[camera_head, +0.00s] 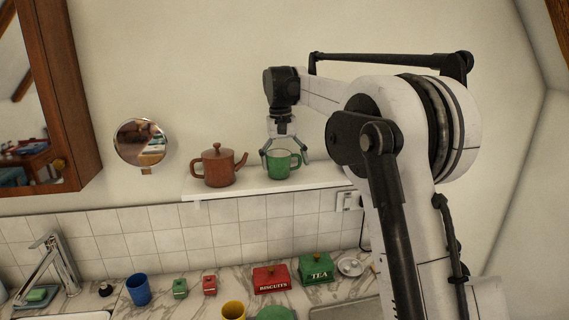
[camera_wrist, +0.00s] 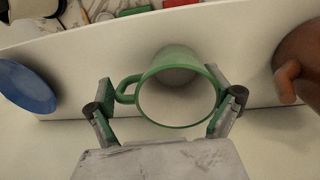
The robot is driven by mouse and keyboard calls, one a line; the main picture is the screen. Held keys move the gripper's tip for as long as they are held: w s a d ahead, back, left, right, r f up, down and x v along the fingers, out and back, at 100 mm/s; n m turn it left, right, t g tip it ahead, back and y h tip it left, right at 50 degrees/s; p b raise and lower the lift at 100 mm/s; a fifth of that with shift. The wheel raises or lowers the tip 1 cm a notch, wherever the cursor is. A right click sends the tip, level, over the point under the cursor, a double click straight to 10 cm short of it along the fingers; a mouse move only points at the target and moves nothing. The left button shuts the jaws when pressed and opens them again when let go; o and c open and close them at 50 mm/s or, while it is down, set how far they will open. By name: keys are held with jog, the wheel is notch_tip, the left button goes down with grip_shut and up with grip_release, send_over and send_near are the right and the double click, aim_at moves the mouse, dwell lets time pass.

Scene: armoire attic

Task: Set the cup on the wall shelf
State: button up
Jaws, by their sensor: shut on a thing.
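The green cup (camera_head: 282,163) is upright at the white wall shelf (camera_head: 250,186), to the right of the brown teapot (camera_head: 219,171). Its base looks to be on or very close to the shelf top; I cannot tell for sure whether it touches. My gripper (camera_head: 284,157) comes down from above and is shut on the cup, with a finger on either side. In the wrist view the cup (camera_wrist: 178,88) shows its open rim between the fingers, its handle pointing left towards one finger. The shelf (camera_wrist: 255,60) passes beneath it.
The teapot (camera_wrist: 300,68) is beside the cup, apart from it. A blue round thing (camera_wrist: 26,86) lies on the cup's other side. A round mirror (camera_head: 140,143) hangs left of the shelf. Below, the marble counter holds red and green tins (camera_head: 271,278), a blue cup (camera_head: 138,289) and a tap.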

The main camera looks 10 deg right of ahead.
jog(key=shift+f, duration=0.15)
jog(key=o, duration=1.1)
jog(key=shift+c, duration=0.2)
notch_tip(320, 180, up, 12)
jog(key=shift+a+b, duration=0.45)
jog(key=shift+r, duration=0.2)
